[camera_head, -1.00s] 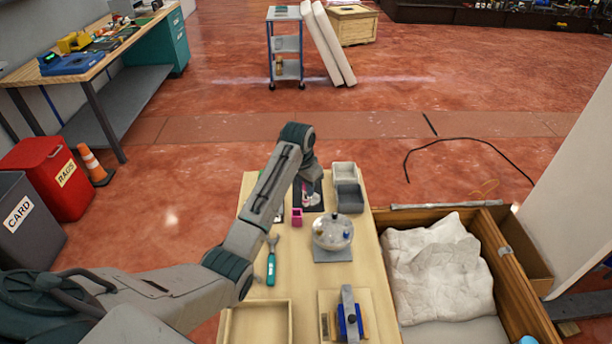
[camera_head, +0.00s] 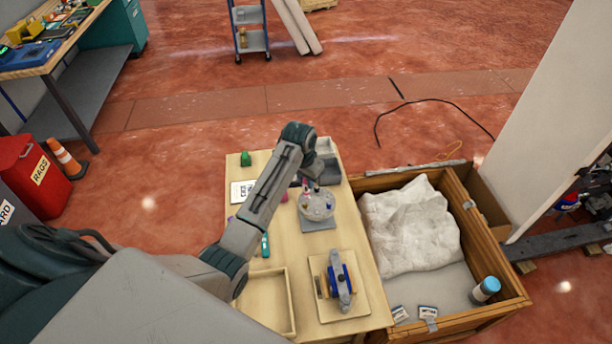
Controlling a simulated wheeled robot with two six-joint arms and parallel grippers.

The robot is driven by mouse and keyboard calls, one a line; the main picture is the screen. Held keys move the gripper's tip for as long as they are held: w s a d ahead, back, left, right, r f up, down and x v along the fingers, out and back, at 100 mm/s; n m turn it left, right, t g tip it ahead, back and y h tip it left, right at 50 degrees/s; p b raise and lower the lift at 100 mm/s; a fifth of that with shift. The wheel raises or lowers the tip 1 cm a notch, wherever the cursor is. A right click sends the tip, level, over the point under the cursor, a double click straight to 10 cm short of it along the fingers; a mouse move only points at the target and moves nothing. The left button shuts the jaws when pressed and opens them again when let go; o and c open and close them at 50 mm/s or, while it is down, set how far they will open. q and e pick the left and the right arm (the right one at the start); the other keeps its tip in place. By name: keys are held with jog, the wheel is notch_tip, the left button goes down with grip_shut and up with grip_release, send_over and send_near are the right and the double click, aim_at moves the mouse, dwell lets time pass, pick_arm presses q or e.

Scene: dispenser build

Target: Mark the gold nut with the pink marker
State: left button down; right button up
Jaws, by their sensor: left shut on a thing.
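My left gripper (camera_head: 311,187) is at the far part of the wooden table, just above the far side of a round whitish dispenser (camera_head: 317,207). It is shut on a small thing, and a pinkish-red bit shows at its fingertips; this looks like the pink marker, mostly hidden. Whether it touches the dispenser, I cannot tell. A small pink block-like thing (camera_head: 284,197) stands left of the dispenser, partly behind my arm. I cannot make out the gold nut. My right gripper is not in view.
The dispenser sits on a grey pad (camera_head: 319,226). A grey bin (camera_head: 329,172) stands behind it. A blue device (camera_head: 340,282) on a board and an empty shallow tray (camera_head: 291,305) are nearer. A wooden crate (camera_head: 457,189) with white cloth adjoins the table's right side.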

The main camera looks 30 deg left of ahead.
aim_at(306, 187)
pick_arm(q)
jog(key=shift+f, duration=0.9)
jog(key=shift+f, duration=0.75)
jog(key=shift+a+f, duration=0.1)
jog(key=shift+a, duration=0.55)
dwell(1.0)
jog(key=shift+a, duration=0.3)
jog(key=shift+w+a, duration=0.1)
jog(key=shift+a, duration=0.15)
jog(key=shift+f+b, duration=0.3)
jog(key=shift+f, duration=0.4)
dwell(1.0)
notch_tip(306, 187, up, 6)
jog(key=shift+p, duration=0.3)
dwell(0.9)
